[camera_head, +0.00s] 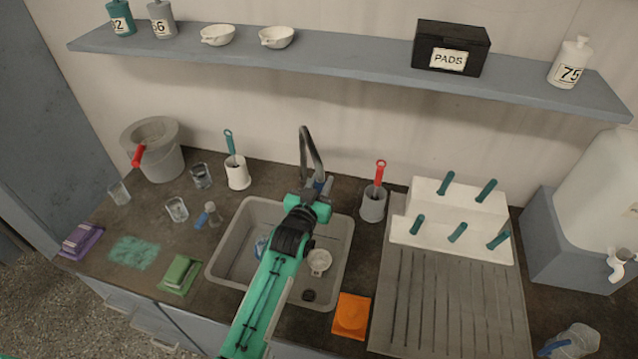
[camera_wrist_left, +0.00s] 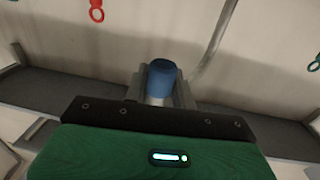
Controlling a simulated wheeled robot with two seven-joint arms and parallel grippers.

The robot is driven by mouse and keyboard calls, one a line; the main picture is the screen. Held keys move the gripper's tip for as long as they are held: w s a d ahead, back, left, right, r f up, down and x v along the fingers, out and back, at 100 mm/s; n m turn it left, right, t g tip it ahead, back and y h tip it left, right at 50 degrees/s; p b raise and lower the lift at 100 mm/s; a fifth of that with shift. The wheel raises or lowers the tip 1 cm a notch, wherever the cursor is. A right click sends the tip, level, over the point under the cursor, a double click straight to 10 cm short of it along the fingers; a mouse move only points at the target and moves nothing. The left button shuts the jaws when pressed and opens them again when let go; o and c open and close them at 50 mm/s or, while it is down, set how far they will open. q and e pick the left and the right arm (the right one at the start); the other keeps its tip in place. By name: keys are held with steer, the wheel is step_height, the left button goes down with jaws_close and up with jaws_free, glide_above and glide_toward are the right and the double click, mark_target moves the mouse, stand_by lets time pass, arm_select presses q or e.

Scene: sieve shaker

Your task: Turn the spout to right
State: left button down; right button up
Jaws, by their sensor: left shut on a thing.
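The dark grey spout (camera_head: 304,147) rises at the back of the sink and arcs over at the top. Its downward end runs into my left gripper (camera_head: 321,186). My left gripper is shut on a blue end piece, seen between the fingers in the left wrist view (camera_wrist_left: 161,80), which looks to be the spout's tip. The grey pipe also shows in the wrist view (camera_wrist_left: 212,45), beside the fingers. The gripper body hides how the pipe and the blue piece join. My right gripper is not in view.
The sink (camera_head: 344,255) lies below my left arm, with a white cup (camera_head: 319,262) in it. A white brush holder (camera_head: 238,178) stands left of the spout, a grey one (camera_head: 373,206) to its right. A rack (camera_head: 450,235) stands farther right. A shelf (camera_head: 350,66) runs above.

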arm_select(q)
steer(key=shift+d+r, duration=0.1)
steer(key=shift+d, duration=0.1)
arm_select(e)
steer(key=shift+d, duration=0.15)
arm_select(q)
steer(key=c, duration=1.4)
jaws_free()
steer(key=shift+o, duration=1.1)
steer(key=shift+w+d, duration=0.1)
steer(key=shift+d, duration=0.05)
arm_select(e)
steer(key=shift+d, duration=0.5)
